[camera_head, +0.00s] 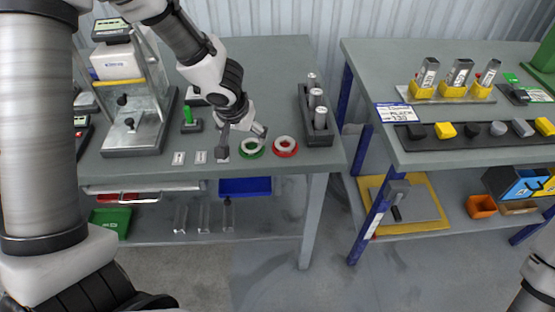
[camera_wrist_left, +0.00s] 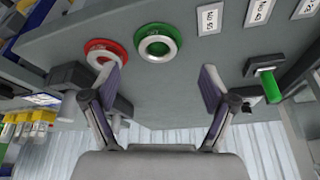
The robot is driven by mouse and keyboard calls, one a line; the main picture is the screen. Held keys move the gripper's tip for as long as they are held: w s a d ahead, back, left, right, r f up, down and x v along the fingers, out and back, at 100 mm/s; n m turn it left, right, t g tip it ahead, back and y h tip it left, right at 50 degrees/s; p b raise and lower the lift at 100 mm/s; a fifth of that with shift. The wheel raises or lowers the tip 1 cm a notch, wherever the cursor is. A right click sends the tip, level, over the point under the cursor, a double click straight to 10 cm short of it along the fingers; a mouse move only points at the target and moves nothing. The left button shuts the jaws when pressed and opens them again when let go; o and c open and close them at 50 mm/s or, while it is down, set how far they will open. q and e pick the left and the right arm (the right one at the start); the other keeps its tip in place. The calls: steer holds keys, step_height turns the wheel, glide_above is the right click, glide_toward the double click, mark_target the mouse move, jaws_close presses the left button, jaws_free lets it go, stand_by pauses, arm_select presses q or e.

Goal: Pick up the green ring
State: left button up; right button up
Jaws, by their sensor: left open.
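The green ring (camera_head: 246,154) has a green outer rim with a pale grey ring in its middle. It lies flat near the front edge of the grey table. My left gripper (camera_head: 241,141) is just above it, partly covering its far left side in the head view. In the left wrist view the green ring (camera_wrist_left: 141,37) lies ahead of the fingertips and is not between them. My left gripper (camera_wrist_left: 161,84) is open and empty, with both fingers apart. My right gripper is not in view; only part of my right arm shows at the right edge.
A red ring (camera_head: 285,153) lies close right of the green ring; one left finger partly overlaps it in the wrist view. A dark rack with grey cylinders (camera_head: 320,138) stands further right. Labels (camera_head: 200,157) and a green-handled tool (camera_head: 190,125) are on the left.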

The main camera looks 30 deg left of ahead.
mark_target(253, 146)
arm_select(q)
steer(key=w+f, duration=0.2)
steer(key=f, duration=0.1)
steer(key=w+f, duration=0.1)
steer(key=f, duration=0.1)
steer(key=shift+w+a+b, duration=0.1)
steer(key=shift+a+b, duration=0.1)
steer(key=shift+b, duration=0.1)
steer(key=shift+w+a+f, duration=0.15)
steer(key=shift+a+f, duration=0.05)
steer(key=shift+f, duration=0.2)
steer(key=shift+d+t, duration=0.1)
steer(key=shift+t, duration=0.2)
steer(key=c, duration=1.4)
